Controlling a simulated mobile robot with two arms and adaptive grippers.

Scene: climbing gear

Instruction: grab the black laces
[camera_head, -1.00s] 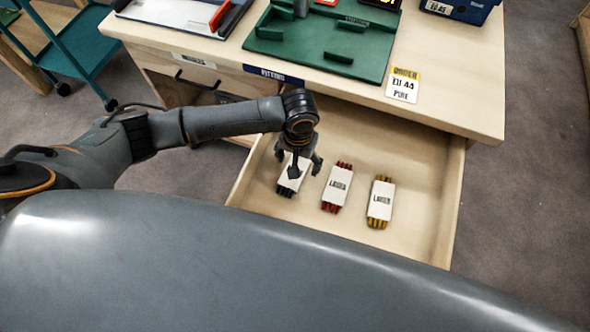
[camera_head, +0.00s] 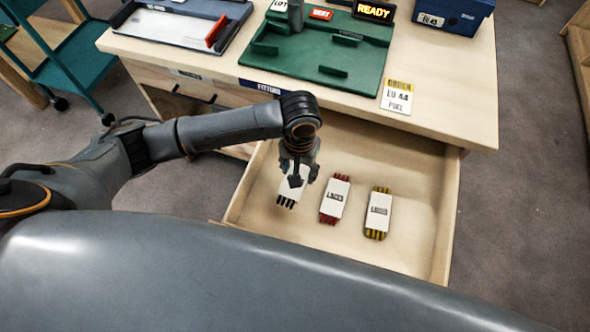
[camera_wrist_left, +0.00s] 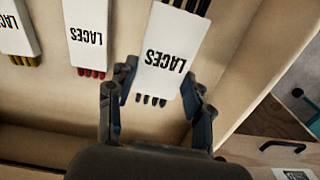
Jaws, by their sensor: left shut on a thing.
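The black laces (camera_head: 287,193) are a white sleeve with black lace ends, at the left of the open drawer (camera_head: 412,240). The left wrist view shows the packet (camera_wrist_left: 166,50), its LACES label readable, between the two fingers of my left gripper (camera_wrist_left: 158,88). In the head view my left gripper (camera_head: 298,180) points down over the packet and hides part of it. It is shut on the packet; I cannot tell whether the packet is clear of the drawer floor. My right gripper is not in view.
Red laces (camera_head: 335,199) and yellow laces (camera_head: 378,212) lie to the right in the same drawer. The wooden table (camera_head: 450,110) above carries a green tray (camera_head: 300,55), an order card (camera_head: 397,97) and a blue box (camera_head: 452,14). The drawer's right part is bare.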

